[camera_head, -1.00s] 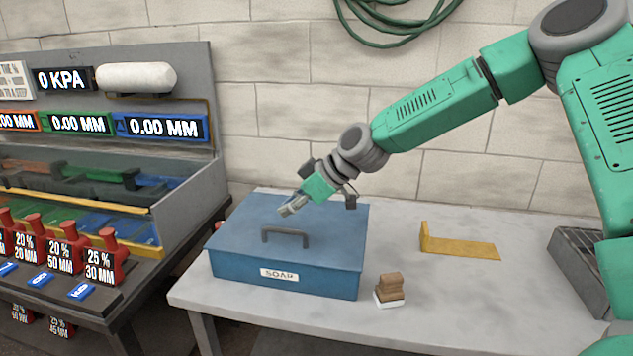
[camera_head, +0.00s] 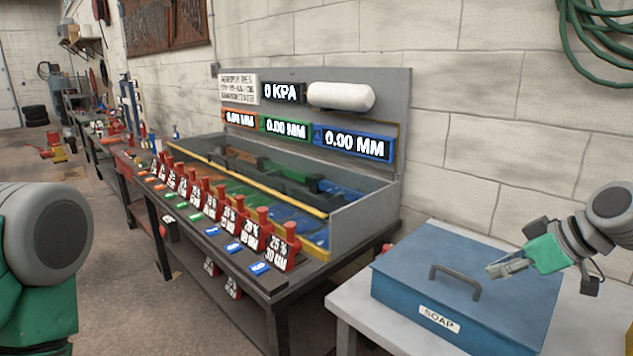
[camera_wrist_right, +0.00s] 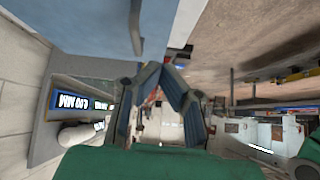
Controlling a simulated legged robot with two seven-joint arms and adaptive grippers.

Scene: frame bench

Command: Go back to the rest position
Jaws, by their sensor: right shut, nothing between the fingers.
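My right gripper (camera_head: 507,268) is shut and empty in the head view. It hangs over the right part of the closed blue box labelled SOAP (camera_head: 400,295), just right of the box's dark lid handle (camera_head: 456,279). I cannot tell how high it is above the lid. In the right wrist view the two fingers of my right gripper (camera_wrist_right: 172,68) come together at their tips with nothing between them. At the left edge of the head view a green and grey link of my left arm shows; my left gripper is out of view.
The box stands on a light table (camera_head: 350,300) at the right. Left of it is a bench (camera_head: 290,290) with a glass-fronted tank, number displays and a row of red-handled weights (camera_head: 283,247). A green hose (camera_head: 590,45) hangs on the block wall. Open floor lies at the left.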

